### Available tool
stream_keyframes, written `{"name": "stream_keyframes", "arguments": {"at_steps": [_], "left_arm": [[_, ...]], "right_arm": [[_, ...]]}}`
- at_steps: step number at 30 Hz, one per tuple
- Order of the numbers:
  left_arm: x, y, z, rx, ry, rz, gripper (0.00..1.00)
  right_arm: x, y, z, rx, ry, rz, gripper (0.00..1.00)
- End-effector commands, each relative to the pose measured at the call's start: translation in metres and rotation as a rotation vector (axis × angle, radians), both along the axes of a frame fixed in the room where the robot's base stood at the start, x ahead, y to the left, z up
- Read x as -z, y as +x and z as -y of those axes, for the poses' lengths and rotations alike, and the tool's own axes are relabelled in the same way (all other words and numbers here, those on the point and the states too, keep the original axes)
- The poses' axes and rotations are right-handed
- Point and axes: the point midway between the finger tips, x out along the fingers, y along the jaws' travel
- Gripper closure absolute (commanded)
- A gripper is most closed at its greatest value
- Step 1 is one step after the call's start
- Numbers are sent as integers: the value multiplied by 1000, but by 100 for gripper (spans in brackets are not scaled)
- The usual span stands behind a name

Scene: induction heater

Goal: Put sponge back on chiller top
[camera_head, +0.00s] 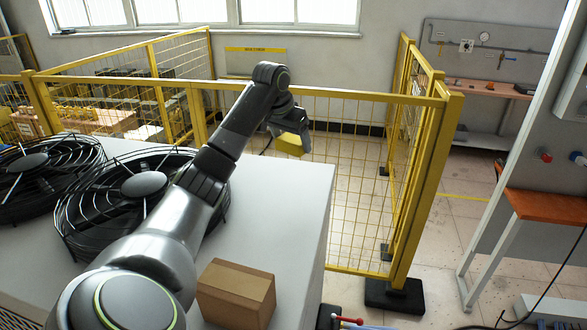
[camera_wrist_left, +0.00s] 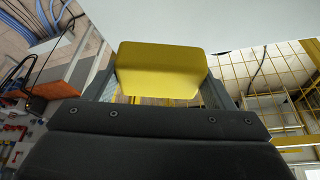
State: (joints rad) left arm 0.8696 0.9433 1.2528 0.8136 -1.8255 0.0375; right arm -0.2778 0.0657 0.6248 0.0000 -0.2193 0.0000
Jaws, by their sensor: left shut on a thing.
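The yellow sponge (camera_wrist_left: 160,70) is held between the two fingers of my left gripper (camera_wrist_left: 158,88) in the left wrist view. In the head view the sponge (camera_head: 289,141) shows at the end of my left arm, near my left gripper (camera_head: 291,138), with the yellow mesh fence behind it. The chiller (camera_head: 285,190) is a large white box with a flat top below my left arm. The sponge appears to be above the far edge of the chiller top; whether it touches cannot be told. My right gripper is not in view.
Two black round fan guards (camera_head: 125,200) sit on the left of the chiller top. A brown cardboard box (camera_head: 236,293) is at its near right. A yellow fence (camera_head: 340,180) stands behind and to the right. The top's right part between box and far edge is clear.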

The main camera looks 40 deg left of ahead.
Motion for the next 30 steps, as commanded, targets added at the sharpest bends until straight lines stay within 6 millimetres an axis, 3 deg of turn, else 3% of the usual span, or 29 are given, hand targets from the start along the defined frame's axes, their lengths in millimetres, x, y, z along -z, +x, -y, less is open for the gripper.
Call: {"name": "stream_keyframes", "arguments": {"at_steps": [4,13,17,22,30], "left_arm": [[12,0,1,1,0,-4,42],[58,-1,1,0,-1,-2,42],[71,-1,1,0,-1,-4,42],[94,-1,1,-1,-2,-2,42],[100,-1,1,0,0,1,42]], "right_arm": [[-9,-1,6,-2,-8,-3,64],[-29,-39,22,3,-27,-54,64],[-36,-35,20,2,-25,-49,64],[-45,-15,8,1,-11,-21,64],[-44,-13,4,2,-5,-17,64]]}}
